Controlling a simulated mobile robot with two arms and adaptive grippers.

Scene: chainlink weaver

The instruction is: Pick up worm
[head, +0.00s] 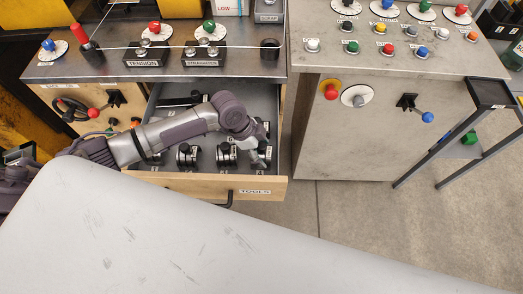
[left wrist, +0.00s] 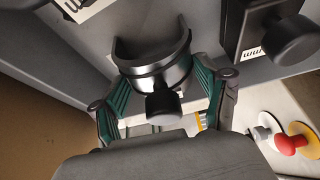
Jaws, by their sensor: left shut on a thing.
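My left arm reaches into the open drawer (head: 170,180) marked TOOLS in the head view. My left gripper (head: 258,158) is low at the drawer's right side. The piece has an open, cup-like top. No label shows which piece is the worm. Several similar black pieces (head: 187,155) stand in the drawer to the left of the gripper. My right gripper is not in view.
The drawer's front panel (head: 268,186) and side walls surround the gripper. A metal bench top (head: 240,62) with black blocks and knobs overhangs behind. Another black knobbed piece (left wrist: 280,40) stands close to the right in the wrist view. A grey cabinet (head: 330,140) is at right.

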